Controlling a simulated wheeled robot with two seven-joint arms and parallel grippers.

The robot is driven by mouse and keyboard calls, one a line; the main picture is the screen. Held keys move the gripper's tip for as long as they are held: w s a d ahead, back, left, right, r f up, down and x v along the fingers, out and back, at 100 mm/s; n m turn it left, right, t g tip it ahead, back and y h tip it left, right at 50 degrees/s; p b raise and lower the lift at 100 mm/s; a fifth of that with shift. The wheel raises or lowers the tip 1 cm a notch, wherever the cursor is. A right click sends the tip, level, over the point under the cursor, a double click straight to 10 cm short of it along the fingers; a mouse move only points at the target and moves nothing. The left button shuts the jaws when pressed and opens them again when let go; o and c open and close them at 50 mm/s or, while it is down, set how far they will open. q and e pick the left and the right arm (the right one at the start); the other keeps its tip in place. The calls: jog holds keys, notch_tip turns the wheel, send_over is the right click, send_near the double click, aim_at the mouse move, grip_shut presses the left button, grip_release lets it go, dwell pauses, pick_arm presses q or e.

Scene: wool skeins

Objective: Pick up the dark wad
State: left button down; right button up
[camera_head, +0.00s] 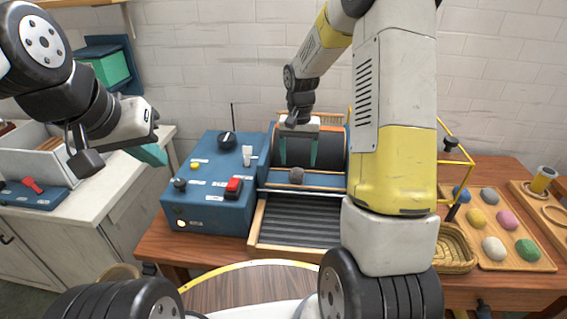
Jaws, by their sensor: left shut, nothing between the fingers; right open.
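The dark wad (297,175) is a small grey-brown lump at the front of the dark drum, above the ribbed feed tray (305,228) of the blue machine. My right gripper (297,152) is above and behind the wad in the picture, its two teal fingers spread apart in front of the drum. The wad appears just below the space between the fingertips, and I cannot tell the exact gap in depth. My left gripper (152,154) is shut and empty at the left, over the edge of the white counter.
A blue control box (208,190) with knobs and a red switch stands left of the drum. Yellow rails stand behind and right of it. At right are a wicker basket (453,250) and a wooden tray (490,263) with several coloured wads. My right arm covers the middle right.

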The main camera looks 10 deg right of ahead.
aim_at(297, 167)
notch_tip(297, 167, down, 6)
jog(key=shift+w+a+r, duration=0.1)
jog(key=shift+r, duration=0.15)
jog(key=shift+c, duration=0.2)
jog(key=c, duration=1.4)
